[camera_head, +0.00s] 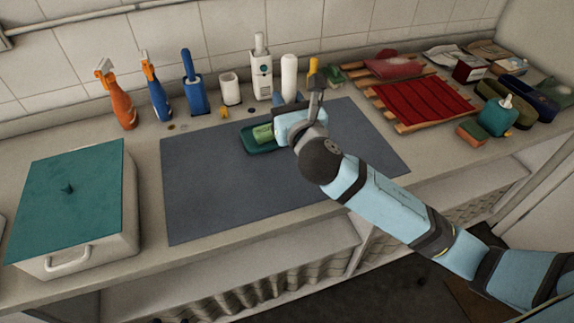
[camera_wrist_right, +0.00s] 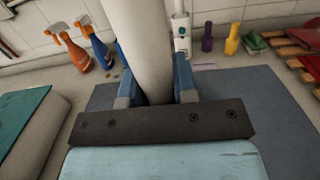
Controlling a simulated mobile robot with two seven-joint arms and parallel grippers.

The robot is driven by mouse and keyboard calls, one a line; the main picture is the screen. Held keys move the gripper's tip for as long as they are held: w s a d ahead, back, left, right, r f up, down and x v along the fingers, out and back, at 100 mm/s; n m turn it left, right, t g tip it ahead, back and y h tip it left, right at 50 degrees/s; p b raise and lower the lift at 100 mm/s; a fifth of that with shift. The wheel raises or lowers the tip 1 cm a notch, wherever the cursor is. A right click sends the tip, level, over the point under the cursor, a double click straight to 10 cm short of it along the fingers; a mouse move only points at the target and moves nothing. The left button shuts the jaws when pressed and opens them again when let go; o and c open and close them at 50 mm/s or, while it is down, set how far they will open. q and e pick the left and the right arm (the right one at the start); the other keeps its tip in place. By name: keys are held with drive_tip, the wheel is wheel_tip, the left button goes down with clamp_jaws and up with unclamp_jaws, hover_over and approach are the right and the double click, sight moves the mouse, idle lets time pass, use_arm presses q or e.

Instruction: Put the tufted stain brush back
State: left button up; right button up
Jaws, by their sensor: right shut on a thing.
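My right gripper (camera_head: 289,97) is over the back of the grey mat. Its blue fingers are shut on a smooth white cylinder (camera_head: 289,72), which stands upright between them. The cylinder fills the middle of the right wrist view (camera_wrist_right: 138,45), between the two fingertips (camera_wrist_right: 155,92). It may be the handle of the stain brush; no tufts show, and its lower end is hidden behind the gripper. A white open-topped cup (camera_head: 230,90) stands at the wall, left of a white dispenser (camera_head: 262,80). My left gripper is out of view.
A green tray (camera_head: 251,145) with a pale green roll (camera_head: 263,133) lies beside the gripper. Spray bottles (camera_head: 121,106) and a blue brush set (camera_head: 196,95) line the wall. The grey mat (camera_head: 215,200) is mostly clear.

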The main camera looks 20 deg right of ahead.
wheel_tip(320, 180, down, 15)
drive_tip(key=b, duration=0.3)
drive_tip(key=shift+f, duration=0.35)
drive_tip(key=shift+f, duration=0.1)
drive_tip(key=o, duration=0.9)
